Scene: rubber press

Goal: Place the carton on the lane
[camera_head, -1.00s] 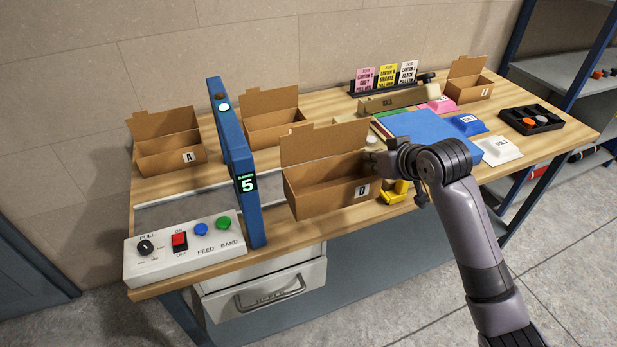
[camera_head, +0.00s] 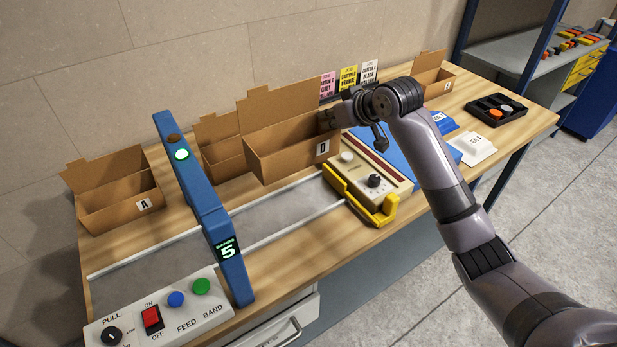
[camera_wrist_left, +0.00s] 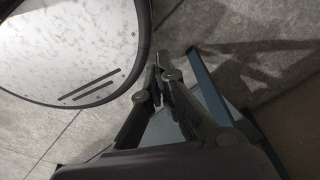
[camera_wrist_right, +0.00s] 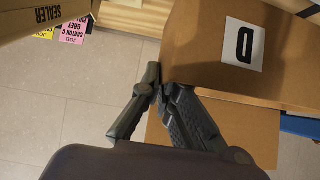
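The open brown carton D (camera_head: 295,148) is at the far side of the lane, its label facing front. The lane (camera_head: 285,213) is a grey strip between two pale rails, passing under a blue post frame. My right gripper (camera_head: 332,117) is at the carton's right end. In the right wrist view, the gripper (camera_wrist_right: 157,82) is shut on the edge of carton D (camera_wrist_right: 205,45). I cannot tell whether the carton hangs just above the table or touches it. My left gripper (camera_wrist_left: 158,72) is shut and empty over the floor, away from the table.
Carton A (camera_head: 118,200) stands left of the blue frame (camera_head: 196,190). Another carton (camera_head: 222,145) is partly hidden behind carton D. A yellow-edged device (camera_head: 365,190) stands at the lane's right end. A control panel (camera_head: 160,310) is at front left. The lane's middle is clear.

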